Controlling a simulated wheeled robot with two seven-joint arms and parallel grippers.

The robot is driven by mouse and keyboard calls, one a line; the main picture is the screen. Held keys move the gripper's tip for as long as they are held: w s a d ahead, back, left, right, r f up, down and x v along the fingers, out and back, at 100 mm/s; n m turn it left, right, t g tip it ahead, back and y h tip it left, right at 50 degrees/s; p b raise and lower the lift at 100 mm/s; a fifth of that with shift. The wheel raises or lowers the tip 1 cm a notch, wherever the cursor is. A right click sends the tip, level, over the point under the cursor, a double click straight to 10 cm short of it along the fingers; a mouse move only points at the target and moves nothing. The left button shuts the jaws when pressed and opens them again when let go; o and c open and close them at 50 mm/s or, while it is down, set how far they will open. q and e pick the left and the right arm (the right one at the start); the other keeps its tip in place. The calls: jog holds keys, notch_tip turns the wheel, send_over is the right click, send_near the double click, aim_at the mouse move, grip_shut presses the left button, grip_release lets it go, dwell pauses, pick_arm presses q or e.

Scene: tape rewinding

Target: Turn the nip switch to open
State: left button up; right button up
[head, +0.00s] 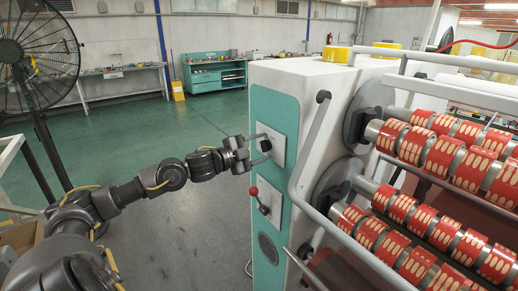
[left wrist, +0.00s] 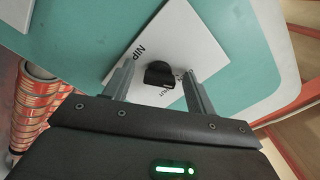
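The nip switch is a black knob (left wrist: 159,75) on a white plate (left wrist: 178,38) marked "NIP". In the head view the knob (head: 266,146) is on the upper white plate (head: 279,147) of the machine's teal panel. My left gripper (head: 261,149) reaches it from the left. In the left wrist view my left gripper (left wrist: 161,72) is open, with one finger on each side of the knob. Gaps show between the fingers and the knob. The knob hides part of the plate's lettering. My right gripper is not in view.
A red-knobbed lever (head: 254,191) on a lower white plate sits below the switch. A grey tubular rail (head: 309,150) and red-and-silver rolls (head: 440,155) are to the right. A black fan (head: 40,55) stands at far left. Green floor (head: 215,115) behind my arm is open.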

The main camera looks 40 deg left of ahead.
pick_arm(q)
jog(key=b+v, duration=0.1)
jog(key=v, duration=1)
dwell(0.6)
jog(key=shift+w, duration=0.1)
dwell(0.4)
